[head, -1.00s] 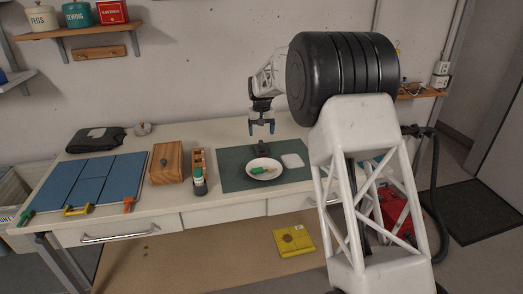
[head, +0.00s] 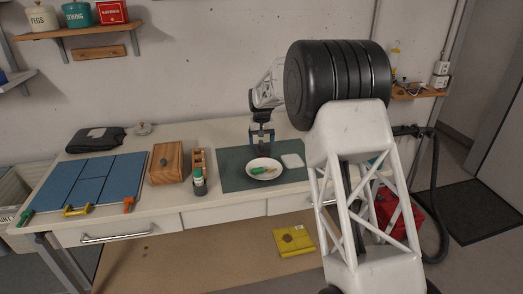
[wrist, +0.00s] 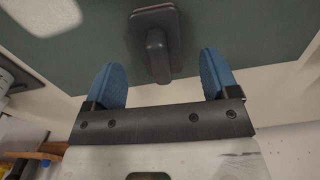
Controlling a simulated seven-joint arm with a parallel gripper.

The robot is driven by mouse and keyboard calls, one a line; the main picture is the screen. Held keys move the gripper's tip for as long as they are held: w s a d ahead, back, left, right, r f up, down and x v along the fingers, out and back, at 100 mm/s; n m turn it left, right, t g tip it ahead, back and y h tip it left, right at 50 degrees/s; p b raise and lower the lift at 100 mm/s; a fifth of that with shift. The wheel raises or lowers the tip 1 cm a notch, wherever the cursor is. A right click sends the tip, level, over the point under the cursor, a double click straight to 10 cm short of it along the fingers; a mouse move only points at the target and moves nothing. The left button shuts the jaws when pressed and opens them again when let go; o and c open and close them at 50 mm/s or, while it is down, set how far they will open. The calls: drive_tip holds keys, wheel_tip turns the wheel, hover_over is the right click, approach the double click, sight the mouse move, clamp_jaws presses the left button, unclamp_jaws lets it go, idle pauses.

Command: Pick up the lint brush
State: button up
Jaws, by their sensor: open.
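A dark grey item that looks like the lint brush (wrist: 157,44), with a flat rounded head and a stubby handle, lies on the dark green mat (wrist: 95,50) in the wrist view. Its handle end points between my fingers, with gaps on both sides. My gripper (wrist: 162,72) is open, its two blue fingers apart and holding nothing. In the head view my gripper (head: 262,139) is low over the back of the mat (head: 232,174), just behind the white plate. There the brush is mostly hidden behind the gripper and plate.
The white plate (head: 264,174) with a green-handled item stands in front of the gripper. A white flat piece (head: 293,160) lies to its right. A bottle (head: 199,180), wooden block (head: 166,163) and blue panels (head: 88,182) are to the left.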

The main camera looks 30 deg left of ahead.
sight(262, 143)
drive_tip(key=shift+f, duration=1.55)
drive_tip(key=shift+c, duration=0.2)
drive_tip(key=c, duration=1)
